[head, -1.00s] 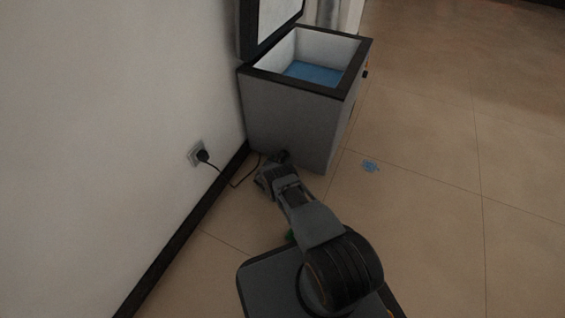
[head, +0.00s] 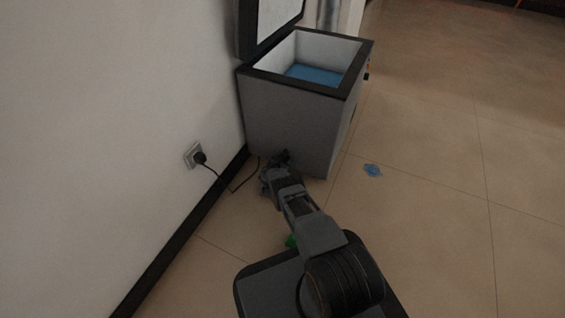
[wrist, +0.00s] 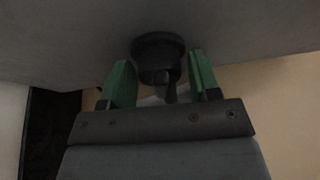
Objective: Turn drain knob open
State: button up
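The drain knob (wrist: 160,54) is black and round, with a narrow grip part pointing toward my gripper. It is on the grey wall of the chest freezer (head: 290,120), low down near the floor. My gripper (wrist: 160,75) has two green fingers spread apart, one on each side of the knob, with gaps visible between. In the head view my gripper (head: 277,165) is at the freezer's near lower wall, where the wrist mostly hides the knob. I cannot tell the grip part's turn angle exactly.
The freezer's lid (head: 270,20) is up, and blue shows inside. A black cord runs from the wall socket (head: 194,155) close left of my arm. The floor at right is clear.

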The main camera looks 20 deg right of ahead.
jog(key=c, duration=0.7)
jog(key=shift+r+p, duration=0.1)
jog(key=shift+p, duration=0.2)
jog(key=shift+m+t+y+p, duration=0.35)
jog(key=shift+m+t+y, duration=0.2)
jog(key=shift+m, duration=0.45)
jog(key=o, duration=1)
jog(key=shift+c, duration=0.2)
